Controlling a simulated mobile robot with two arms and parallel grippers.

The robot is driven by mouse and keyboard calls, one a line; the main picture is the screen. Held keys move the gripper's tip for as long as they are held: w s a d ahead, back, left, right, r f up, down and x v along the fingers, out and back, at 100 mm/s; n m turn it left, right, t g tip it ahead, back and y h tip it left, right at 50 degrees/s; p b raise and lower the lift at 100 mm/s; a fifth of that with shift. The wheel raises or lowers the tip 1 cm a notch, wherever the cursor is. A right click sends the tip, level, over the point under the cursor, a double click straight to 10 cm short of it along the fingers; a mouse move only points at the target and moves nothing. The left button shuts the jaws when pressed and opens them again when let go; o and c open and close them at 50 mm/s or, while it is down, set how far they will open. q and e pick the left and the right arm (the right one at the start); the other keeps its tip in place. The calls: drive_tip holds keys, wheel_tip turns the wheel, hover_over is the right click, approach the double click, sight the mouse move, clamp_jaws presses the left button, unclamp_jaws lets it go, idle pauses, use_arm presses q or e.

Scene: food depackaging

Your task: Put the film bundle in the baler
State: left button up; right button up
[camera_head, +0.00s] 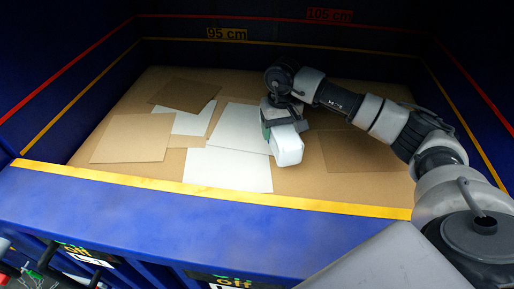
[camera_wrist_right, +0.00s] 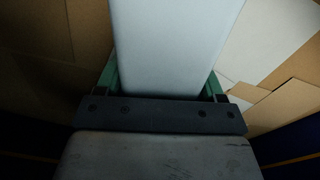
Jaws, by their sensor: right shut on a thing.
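The film bundle (camera_head: 287,148) is a pale, whitish block with rounded edges. My right gripper (camera_head: 278,120) is shut on it and holds it inside the blue baler (camera_head: 180,205), over the sheets on its floor. In the right wrist view the bundle (camera_wrist_right: 175,45) fills the upper middle, between the green fingers of my right gripper (camera_wrist_right: 165,80). Whether the bundle touches the sheets below cannot be told. My left gripper does not show in either view.
Brown and white flat sheets (camera_head: 130,138) lie on the baler's cardboard-coloured floor. A yellow stripe (camera_head: 150,182) marks the front edge. The walls carry height lines labelled 95 cm (camera_head: 227,34) and 105 cm (camera_head: 330,15). Panels reading "Off" (camera_head: 235,283) are on the front.

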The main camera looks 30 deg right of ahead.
drive_tip(key=a+f, duration=0.1)
drive_tip(key=a, duration=0.1)
drive_tip(key=a+f+p, duration=0.1)
drive_tip(key=a, duration=0.1)
drive_tip(key=a+f, duration=0.2)
drive_tip(key=a, duration=0.1)
drive_tip(key=shift+w, duration=0.35)
wheel_tip(320, 180, down, 4)
drive_tip(key=shift+a+r+p, duration=0.1)
drive_tip(key=shift+p, duration=0.7)
drive_tip(key=shift+f, duration=0.25)
drive_tip(key=shift+f, duration=0.1)
drive_tip(key=o, duration=0.5)
drive_tip(key=shift+b, duration=0.3)
drive_tip(key=o, duration=0.5)
drive_tip(key=shift+c, duration=0.2)
